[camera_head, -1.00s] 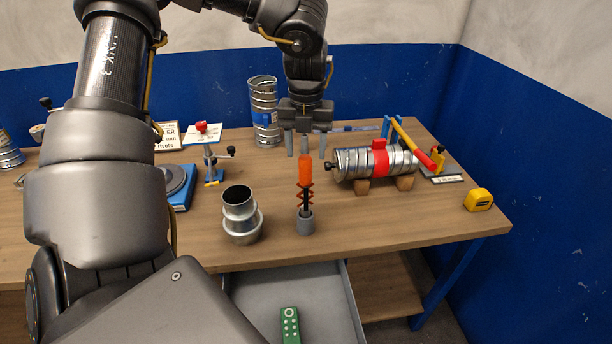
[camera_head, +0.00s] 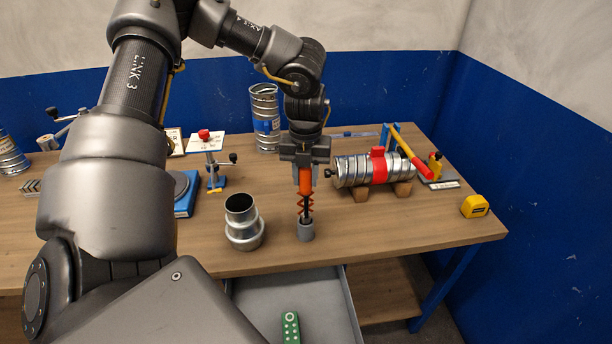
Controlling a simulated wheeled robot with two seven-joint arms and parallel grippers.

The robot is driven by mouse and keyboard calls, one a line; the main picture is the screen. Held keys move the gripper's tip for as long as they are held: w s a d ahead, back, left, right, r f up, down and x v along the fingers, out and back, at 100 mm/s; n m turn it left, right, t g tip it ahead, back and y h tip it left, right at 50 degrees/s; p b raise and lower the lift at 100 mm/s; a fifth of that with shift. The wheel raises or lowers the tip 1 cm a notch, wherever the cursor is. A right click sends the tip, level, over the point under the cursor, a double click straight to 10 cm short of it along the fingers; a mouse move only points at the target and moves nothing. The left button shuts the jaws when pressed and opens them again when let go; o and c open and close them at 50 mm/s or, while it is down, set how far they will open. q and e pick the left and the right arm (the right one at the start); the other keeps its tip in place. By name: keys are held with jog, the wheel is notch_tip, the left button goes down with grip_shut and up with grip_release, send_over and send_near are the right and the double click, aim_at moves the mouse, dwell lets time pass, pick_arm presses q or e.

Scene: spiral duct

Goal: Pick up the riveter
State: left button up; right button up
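The riveter (camera_head: 305,202), with an orange handle and a red criss-cross linkage, stands upright near the front of the workbench. Its lower end sits in a small grey cup-like holder (camera_head: 306,231). My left gripper (camera_head: 305,184) points straight down over it, with one finger on each side of the orange handle. The fingers look closed against the handle, and they and the gripper body hide its top. My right gripper is not in view.
A metal duct reducer (camera_head: 243,226) stands left of the riveter. A spiral duct with a red band (camera_head: 351,170) lies on wooden blocks to the right. A yellow tape measure (camera_head: 474,206) is near the right edge. An open drawer (camera_head: 262,291) holds a green item (camera_head: 290,327).

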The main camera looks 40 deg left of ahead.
pick_arm(q)
jog(key=c, duration=0.4)
jog(key=shift+r, duration=0.15)
jog(key=shift+w+r+b, duration=0.15)
jog(key=shift+r+b, duration=0.2)
notch_tip(320, 180, up, 8)
jog(key=b, duration=0.2)
jog(key=shift+r+b, duration=0.2)
jog(key=shift+b, duration=0.1)
jog(key=shift+r, duration=0.35)
